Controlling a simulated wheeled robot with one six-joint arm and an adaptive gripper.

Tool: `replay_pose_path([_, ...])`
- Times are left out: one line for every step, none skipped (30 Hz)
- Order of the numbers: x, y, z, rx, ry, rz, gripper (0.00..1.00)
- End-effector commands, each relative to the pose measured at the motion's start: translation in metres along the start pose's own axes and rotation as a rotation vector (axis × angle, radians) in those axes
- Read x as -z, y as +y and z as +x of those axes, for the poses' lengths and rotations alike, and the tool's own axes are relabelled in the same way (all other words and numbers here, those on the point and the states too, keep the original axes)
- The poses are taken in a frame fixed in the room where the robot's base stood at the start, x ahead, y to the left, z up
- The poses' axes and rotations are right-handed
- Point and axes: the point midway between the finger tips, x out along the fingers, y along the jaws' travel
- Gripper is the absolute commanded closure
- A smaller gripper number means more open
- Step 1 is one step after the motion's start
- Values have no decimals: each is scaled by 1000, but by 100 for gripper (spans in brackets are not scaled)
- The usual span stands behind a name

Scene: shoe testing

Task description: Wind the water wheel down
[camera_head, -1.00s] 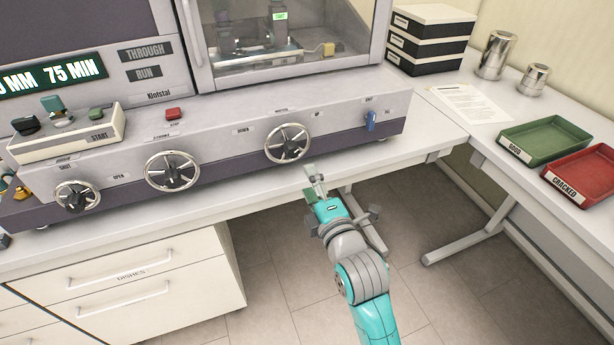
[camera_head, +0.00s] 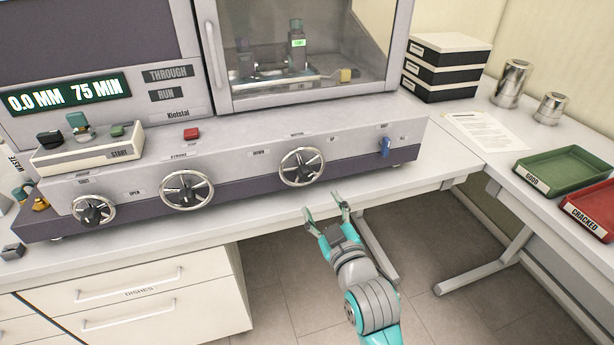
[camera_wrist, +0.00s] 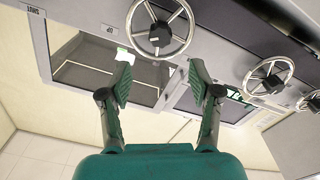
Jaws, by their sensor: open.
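The handwheel (camera_head: 302,167) at the right of the machine's front panel is a silver spoked ring with a dark hub. A DOWN label (camera_head: 258,153) is on its left; the small label above it is too blurred to read surely. In the wrist view this wheel (camera_wrist: 160,28) is at the top centre, beyond my fingertips, with an UP label (camera_wrist: 108,30) beside it. My gripper (camera_head: 323,205) is open and empty, below and in front of the wheel, apart from it. The wrist view shows both green fingers (camera_wrist: 161,80) spread wide with nothing between them.
Two more handwheels, the middle one (camera_head: 187,190) and the left one (camera_head: 93,210), share the panel. The bench edge runs below the panel. Green (camera_head: 567,168) and red (camera_head: 598,205) trays stand on the right bench.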

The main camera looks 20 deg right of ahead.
Motion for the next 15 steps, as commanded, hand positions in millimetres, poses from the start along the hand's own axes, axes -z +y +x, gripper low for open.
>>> replay_pose_path([0, 0, 0, 0, 0, 91, 37])
replay_pose_path([0, 0, 0, 0, 0, 152, 37])
replay_pose_path([0, 0, 1, 0, 0, 235, 37])
replay_pose_path([0, 0, 1, 0, 0, 296, 37])
replay_pose_path([0, 0, 1, 0, 0, 358, 37])
replay_pose_path([0, 0, 1, 0, 0, 441, 37])
replay_pose_path([0, 0, 1, 0, 0, 503, 37])
replay_pose_path([0, 0, 1, 0, 0, 564, 37])
replay_pose_path([0, 0, 1, 0, 0, 646, 37])
replay_pose_path([0, 0, 2, 0, 0, 707, 37])
replay_pose_path([0, -1, 2, 0, 0, 767, 37])
replay_pose_path([1, -1, 2, 0, 0, 844, 37])
replay_pose_path([1, -1, 2, 0, 0, 898, 37])
replay_pose_path([1, -1, 2, 0, 0, 949, 37])
replay_pose_path([1, -1, 2, 0, 0, 1012, 37])
